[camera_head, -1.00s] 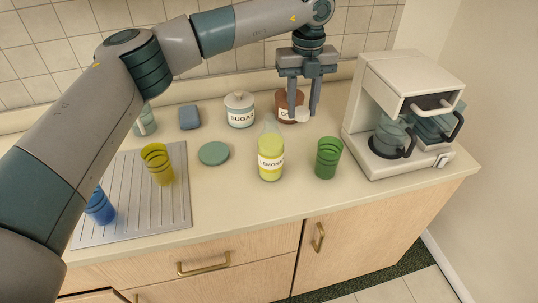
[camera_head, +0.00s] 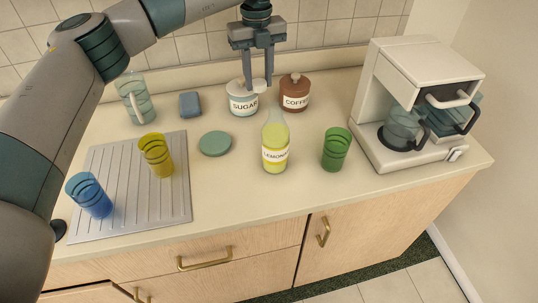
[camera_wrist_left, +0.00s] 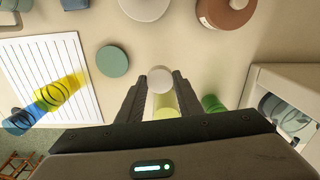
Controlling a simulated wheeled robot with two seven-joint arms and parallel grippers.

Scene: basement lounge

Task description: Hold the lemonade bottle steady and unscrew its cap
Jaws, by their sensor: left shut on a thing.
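The lemonade bottle (camera_head: 275,156) stands upright on the counter, with yellow liquid, a label and a clear neck with no cap visible on it. It also shows, partly hidden, in the left wrist view (camera_wrist_left: 166,106). My left gripper (camera_head: 258,86) is above and behind the bottle, in front of the sugar jar in the picture. It is shut on a pale round cap (camera_wrist_left: 160,79), which shows between the fingertips in the left wrist view. The cap is apart from the bottle. My right gripper is not in view.
A green cup (camera_head: 336,149) stands right of the bottle; a teal disc (camera_head: 215,144) lies left. Sugar (camera_head: 243,104) and coffee (camera_head: 296,97) jars stand behind. A coffee machine (camera_head: 415,62) is right. A ribbed mat (camera_head: 124,199) holds yellow (camera_head: 157,155) and blue (camera_head: 90,195) cups.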

